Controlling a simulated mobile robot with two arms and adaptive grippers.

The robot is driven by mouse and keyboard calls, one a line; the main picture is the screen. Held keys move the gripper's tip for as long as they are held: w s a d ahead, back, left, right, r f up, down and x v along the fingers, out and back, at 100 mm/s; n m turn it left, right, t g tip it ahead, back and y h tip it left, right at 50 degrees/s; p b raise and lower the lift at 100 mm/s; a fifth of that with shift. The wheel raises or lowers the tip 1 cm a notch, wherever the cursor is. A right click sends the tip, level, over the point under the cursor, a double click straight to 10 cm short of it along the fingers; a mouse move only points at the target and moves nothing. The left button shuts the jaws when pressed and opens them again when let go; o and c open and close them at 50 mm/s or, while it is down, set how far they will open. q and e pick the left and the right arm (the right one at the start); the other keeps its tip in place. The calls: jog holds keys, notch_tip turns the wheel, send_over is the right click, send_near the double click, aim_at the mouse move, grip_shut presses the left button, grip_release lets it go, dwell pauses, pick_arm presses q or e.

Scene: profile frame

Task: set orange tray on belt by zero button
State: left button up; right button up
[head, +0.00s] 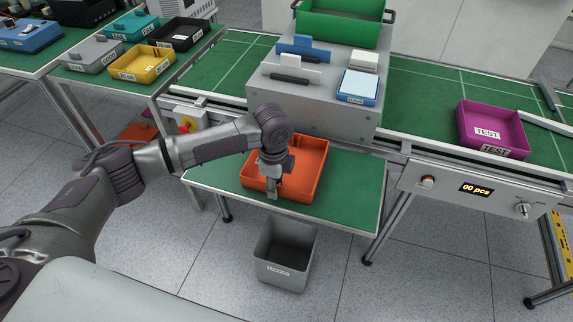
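The orange tray (312,165) lies on a low green-topped side table in front of the belt, and it looks empty. My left gripper (272,188) points down at the tray's near wall, with a finger in front of that wall. My wrist hides the other finger, so whether it is shut on the wall is unclear. The green belt (425,85) runs behind, split by a grey cabinet. My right gripper is not in view.
A magenta TEST tray (492,128) stands on the belt at right. The grey cabinet (318,112) carries a green crate (342,22) and small items. A grey bin (286,252) stands on the floor. Several coloured trays fill the left tables. The belt left of the magenta tray is clear.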

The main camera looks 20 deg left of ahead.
pick_arm(q)
grip_shut()
jog(key=shift+r, duration=0.15)
jog(key=shift+w+r, duration=0.1)
jog(key=shift+r, duration=0.45)
notch_tip(320, 180, up, 3)
jog(key=shift+f+b, duration=0.2)
jog(key=shift+b, duration=0.25)
jog(key=s+d+r+b, duration=0.25)
jog(key=d+r, duration=0.45)
jog(key=d, duration=0.4)
jog(key=s+a+n, duration=1.2)
jog(key=a+n, duration=0.1)
jog(key=n, duration=0.5)
jog(key=shift+r+p, duration=0.2)
jog(key=shift+p, duration=0.15)
